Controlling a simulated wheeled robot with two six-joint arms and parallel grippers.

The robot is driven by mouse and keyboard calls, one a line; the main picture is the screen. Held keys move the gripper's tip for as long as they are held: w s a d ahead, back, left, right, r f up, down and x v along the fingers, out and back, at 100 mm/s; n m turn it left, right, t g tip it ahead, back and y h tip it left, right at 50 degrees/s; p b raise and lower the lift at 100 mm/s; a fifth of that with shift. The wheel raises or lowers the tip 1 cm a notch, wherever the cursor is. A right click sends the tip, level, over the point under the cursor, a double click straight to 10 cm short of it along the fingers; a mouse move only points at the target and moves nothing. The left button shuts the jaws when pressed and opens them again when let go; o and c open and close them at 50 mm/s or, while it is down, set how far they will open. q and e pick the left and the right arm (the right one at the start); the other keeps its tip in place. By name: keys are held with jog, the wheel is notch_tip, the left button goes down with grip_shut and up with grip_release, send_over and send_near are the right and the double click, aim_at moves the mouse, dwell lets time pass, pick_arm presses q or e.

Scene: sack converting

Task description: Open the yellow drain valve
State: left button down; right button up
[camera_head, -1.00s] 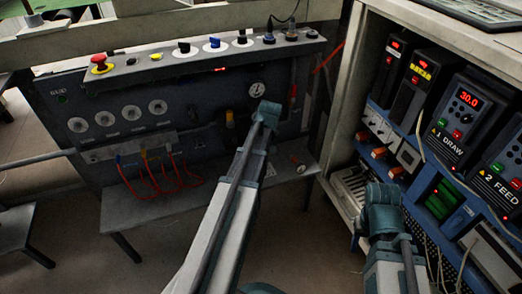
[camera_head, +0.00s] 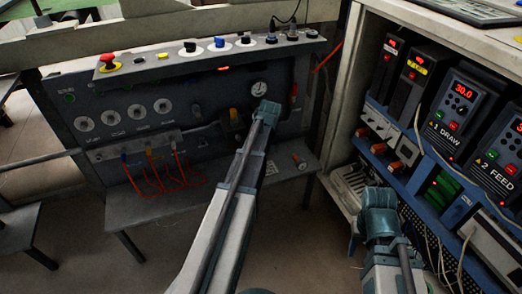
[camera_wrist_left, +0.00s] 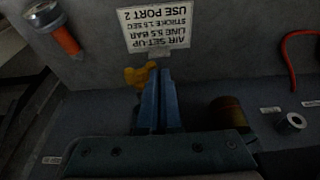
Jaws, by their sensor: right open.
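The yellow drain valve (camera_wrist_left: 136,76) shows in the left wrist view, below an upside-down "AIR SET-UP" label. My left gripper (camera_wrist_left: 160,72) has its two blue fingers together right beside the valve, overlapping part of it. I cannot tell whether they touch it. In the head view my left gripper (camera_head: 266,110) is at the lower panel under the round gauge, and the wrist hides the valve there. My right gripper (camera_head: 379,197) is open at the lower right, in front of the cabinet, apart from the valve; its fingertips are hard to make out.
An amber bowl (camera_wrist_left: 228,116) stands to the right of my fingers in the left wrist view; a red handle (camera_wrist_left: 65,38) is at upper left. The drive cabinet (camera_head: 345,100) with loose cables stands at the right. Red hoses (camera_head: 160,175) loop at the panel's left.

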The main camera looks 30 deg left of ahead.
pick_arm(q)
jog(key=shift+s+a+f+b, duration=0.25)
jog(key=shift+f+b, duration=0.15)
jog(key=shift+f, duration=0.05)
jog(key=shift+s+a+f+b, duration=0.2)
jog(key=shift+s+f+b, duration=0.05)
jog(key=shift+f+b, duration=0.2)
jog(key=shift+w+d+r, duration=0.1)
jog(key=shift+w, duration=0.05)
dwell(1.1)
jog(key=shift+w+d+r+p, duration=0.2)
jog(key=shift+w+d+p, duration=0.1)
jog(key=shift+w+d, duration=0.25)
jog(key=shift+r, duration=0.1)
jog(key=shift+r+p, duration=0.2)
jog(key=shift+p, duration=0.1)
jog(key=p+v, duration=1.2)
jog(key=v, duration=0.1)
jog(key=shift+s+a+p, duration=0.35)
jog(key=shift+s, duration=0.05)
jog(key=shift+r, duration=0.15)
